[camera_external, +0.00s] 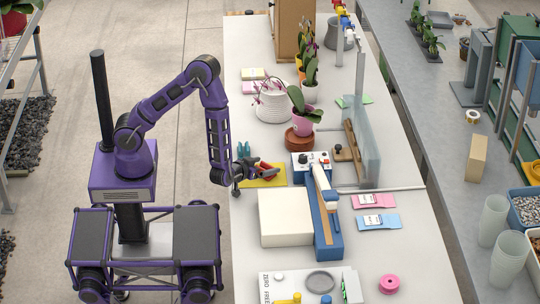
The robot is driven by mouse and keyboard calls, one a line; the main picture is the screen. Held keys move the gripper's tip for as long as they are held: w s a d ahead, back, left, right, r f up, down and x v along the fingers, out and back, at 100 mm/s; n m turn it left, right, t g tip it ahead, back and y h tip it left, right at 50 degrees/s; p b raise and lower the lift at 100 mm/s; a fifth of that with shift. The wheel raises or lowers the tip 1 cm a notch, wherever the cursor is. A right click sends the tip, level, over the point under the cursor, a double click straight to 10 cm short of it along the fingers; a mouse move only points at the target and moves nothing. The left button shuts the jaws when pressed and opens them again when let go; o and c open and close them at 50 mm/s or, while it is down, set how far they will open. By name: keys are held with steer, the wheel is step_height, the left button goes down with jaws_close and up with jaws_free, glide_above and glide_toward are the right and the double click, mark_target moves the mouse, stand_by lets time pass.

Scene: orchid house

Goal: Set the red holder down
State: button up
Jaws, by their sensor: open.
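A small red piece, which looks like the red holder (266,168), shows at the tip of my gripper, over the yellow mat (272,181) near the table's left edge. My gripper (252,171) comes in from the left, low over the mat, and is open. The red piece lies close to or between the fingers; its lower part is too small to make out, so I cannot tell whether it touches the mat. A small teal item (243,149) stands just behind the gripper.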

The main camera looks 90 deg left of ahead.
steer(key=v, duration=1.1)
steer(key=shift+d+r+p, duration=0.15)
steer(key=shift+d+p, duration=0.05)
steer(key=shift+p, duration=0.2)
